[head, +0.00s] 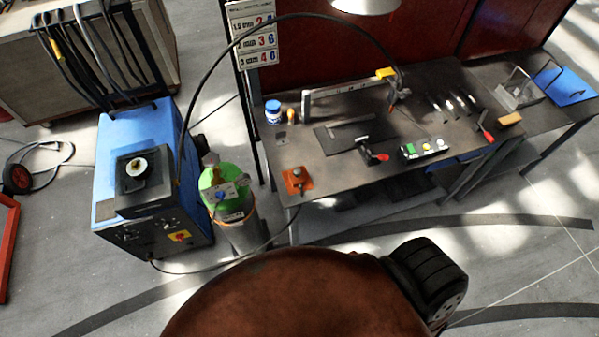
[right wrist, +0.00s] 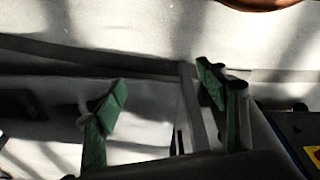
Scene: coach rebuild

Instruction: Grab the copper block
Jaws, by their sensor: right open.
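An orange-copper block (head: 297,180) lies flat on the near left corner of the dark workbench (head: 318,172), with a small knob-like piece on top. My right gripper (right wrist: 163,85) shows only in the right wrist view. Its two green-padded fingers stand wide apart with nothing between them. Floor with light and shadow bands shows behind them, and I do not make out the copper block in that view. Neither gripper appears in the head view.
A blue welding machine (head: 140,215) and a green gas cylinder (head: 225,190) stand left of the bench. A cable (head: 215,62) arches over to the bench. A red-handled clamp (head: 375,156), a button panel (head: 424,149) and a white-blue jar (head: 273,112) are on the bench.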

